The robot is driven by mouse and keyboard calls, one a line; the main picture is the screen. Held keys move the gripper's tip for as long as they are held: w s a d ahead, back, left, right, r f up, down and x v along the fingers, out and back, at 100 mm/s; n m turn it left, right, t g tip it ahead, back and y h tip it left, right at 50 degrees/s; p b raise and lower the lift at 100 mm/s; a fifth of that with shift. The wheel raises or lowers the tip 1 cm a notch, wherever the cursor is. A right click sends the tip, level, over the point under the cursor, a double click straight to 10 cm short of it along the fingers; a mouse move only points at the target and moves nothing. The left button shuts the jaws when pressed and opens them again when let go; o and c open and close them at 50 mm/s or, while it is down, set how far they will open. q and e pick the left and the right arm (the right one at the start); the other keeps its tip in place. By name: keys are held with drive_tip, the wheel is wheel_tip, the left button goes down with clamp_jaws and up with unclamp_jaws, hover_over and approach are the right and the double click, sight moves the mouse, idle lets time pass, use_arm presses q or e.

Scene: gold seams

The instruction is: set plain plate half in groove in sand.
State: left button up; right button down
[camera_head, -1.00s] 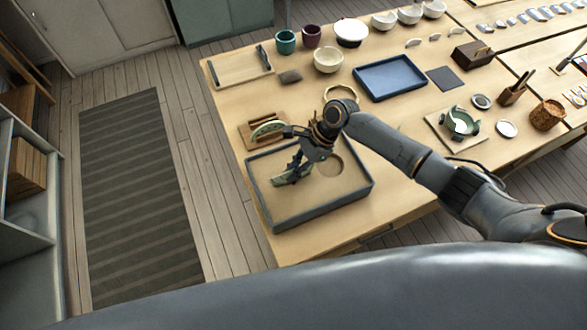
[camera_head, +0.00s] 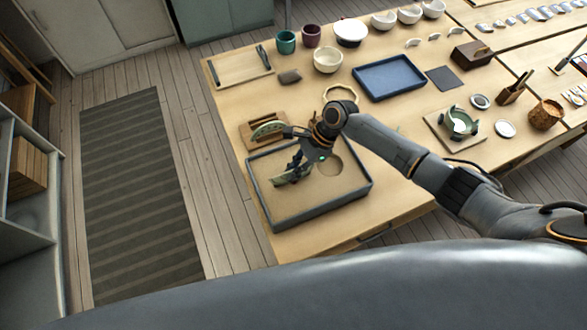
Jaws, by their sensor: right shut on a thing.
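The sand tray (camera_head: 330,204) is a dark-rimmed box of tan sand near the front left of the table. A round hollow (camera_head: 329,163) shows in the sand on its right side. My right gripper (camera_head: 297,170) points down over the left part of the sand, shut on a grey-green plate half (camera_head: 284,180). The plate half is on edge, low over or touching the sand; I cannot tell which. The groove is not clearly visible. Another pale green piece (camera_head: 267,130) stands in a wooden rack (camera_head: 250,130) behind the tray. My left gripper is not in view.
A blue tray (camera_head: 390,78), a cream bowl (camera_head: 327,60) and a pale ring-shaped dish (camera_head: 341,93) stand farther back. A green broken vessel (camera_head: 460,124) rests on a board to the right. The table's front-left edge is close to the sand tray.

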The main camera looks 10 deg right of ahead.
drive_tip(key=shift+f, duration=0.8)
idle(0.9)
drive_tip(key=c, duration=0.9)
unclamp_jaws()
drive_tip(key=shift+r, duration=0.1)
drive_tip(key=shift+r+p, duration=1.55)
drive_tip(key=shift+p, duration=0.15)
drive_tip(key=shift+r, duration=1.35)
drive_tip(key=shift+s, duration=0.1)
